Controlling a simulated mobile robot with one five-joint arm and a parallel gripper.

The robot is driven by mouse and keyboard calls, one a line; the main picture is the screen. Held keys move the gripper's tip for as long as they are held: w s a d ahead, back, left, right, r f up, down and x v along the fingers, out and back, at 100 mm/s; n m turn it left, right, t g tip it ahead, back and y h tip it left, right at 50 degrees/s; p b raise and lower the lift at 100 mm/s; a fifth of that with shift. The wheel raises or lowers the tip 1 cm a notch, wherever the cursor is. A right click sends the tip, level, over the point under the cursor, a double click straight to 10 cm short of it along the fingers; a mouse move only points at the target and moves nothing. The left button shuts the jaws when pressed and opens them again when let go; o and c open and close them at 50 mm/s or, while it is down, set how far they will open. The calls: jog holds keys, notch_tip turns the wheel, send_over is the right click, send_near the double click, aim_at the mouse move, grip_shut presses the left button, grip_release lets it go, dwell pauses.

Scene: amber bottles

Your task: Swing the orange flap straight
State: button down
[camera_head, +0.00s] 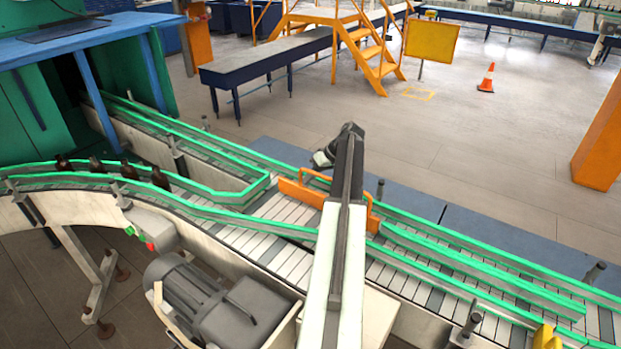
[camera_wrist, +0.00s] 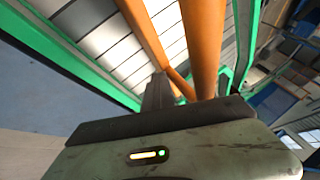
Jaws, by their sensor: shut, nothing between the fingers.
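The orange flap (camera_head: 298,191) lies slantwise across the slatted conveyor, running from the end of the left green rail towards the far-side rail. My arm hides its middle. A thin orange bar stands out on its far side. My gripper (camera_head: 322,160) is shut and empty, just beyond the flap in the head view. In the wrist view, my gripper (camera_wrist: 160,92) has its dark fingers close to two orange bars of the flap (camera_wrist: 206,45). I cannot tell whether they touch.
Several dark bottles (camera_head: 128,171) stand in the curved lane at left. Green guide rails (camera_head: 470,262) border the conveyor (camera_head: 275,241). A grey motor (camera_head: 205,300) sits at the near side. Open floor with an orange cone (camera_head: 487,78) lies beyond.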

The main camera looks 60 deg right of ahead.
jog(key=shift+a+f, duration=0.1)
jog(key=shift+a, duration=0.3)
jog(key=s+d+r+p, duration=0.5)
jog(key=d+r+p, duration=0.3)
jog(key=shift+s+d, duration=0.2)
jog(key=shift+d, duration=0.1)
jog(key=shift+r, duration=0.1)
